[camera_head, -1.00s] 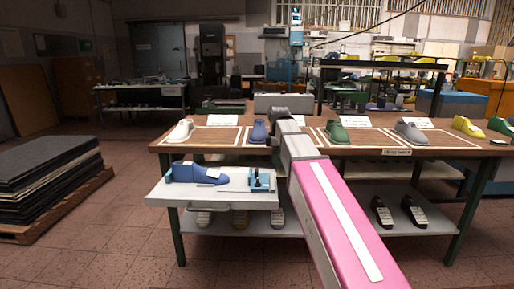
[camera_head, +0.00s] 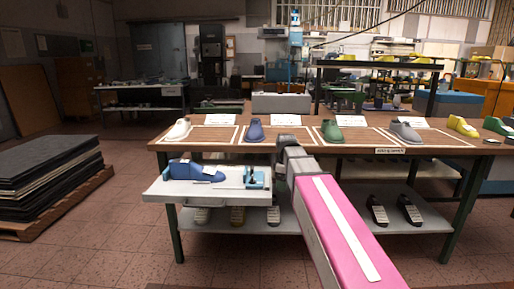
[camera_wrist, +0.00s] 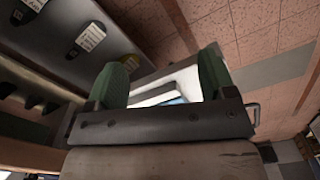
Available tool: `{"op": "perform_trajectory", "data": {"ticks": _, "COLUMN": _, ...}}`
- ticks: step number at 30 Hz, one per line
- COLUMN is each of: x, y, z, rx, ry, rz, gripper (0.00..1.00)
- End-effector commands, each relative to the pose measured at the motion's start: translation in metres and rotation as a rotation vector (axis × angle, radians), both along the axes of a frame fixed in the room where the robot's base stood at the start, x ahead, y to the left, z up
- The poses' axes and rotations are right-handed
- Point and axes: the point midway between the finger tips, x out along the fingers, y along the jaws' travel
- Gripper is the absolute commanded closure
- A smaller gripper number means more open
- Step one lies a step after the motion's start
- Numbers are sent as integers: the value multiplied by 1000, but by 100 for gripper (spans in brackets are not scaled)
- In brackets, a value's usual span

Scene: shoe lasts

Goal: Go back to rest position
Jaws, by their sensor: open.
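My gripper shows in the wrist view (camera_wrist: 165,85), with its two green fingers spread apart and nothing between them. In the head view its fingers are hidden behind my pink and grey arm, which reaches toward the table. A blue shoe last (camera_head: 194,171) lies on the light tray (camera_head: 165,192) at the table's front left. A small blue fixture (camera_head: 256,177) stands at the tray's right end, close to my arm. Part of the pale tray also shows beyond my fingers in the wrist view.
On the wooden table (camera_head: 300,146) stand a white last (camera_head: 179,129), a purple-blue last (camera_head: 254,131), a green last (camera_head: 332,132) and a grey last (camera_head: 405,132). Dark lasts (camera_head: 377,210) sit on the lower shelf. A stack of dark sheets (camera_head: 45,180) stands left. Floor in between is clear.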

Motion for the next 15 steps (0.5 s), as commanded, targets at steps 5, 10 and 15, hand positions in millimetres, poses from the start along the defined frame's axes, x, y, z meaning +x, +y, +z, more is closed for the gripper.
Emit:
{"op": "perform_trajectory", "data": {"ticks": 5, "x": -30, "y": -19, "z": -61, "rx": 0, "ry": 4, "rz": -232, "gripper": 23}}
{"op": "perform_trajectory", "data": {"ticks": 10, "x": -59, "y": -35, "z": -114, "rx": 0, "ry": 1, "rz": -466, "gripper": 23}}
{"op": "perform_trajectory", "data": {"ticks": 15, "x": -92, "y": -51, "z": -162, "rx": 1, "ry": 2, "rz": -702, "gripper": 23}}
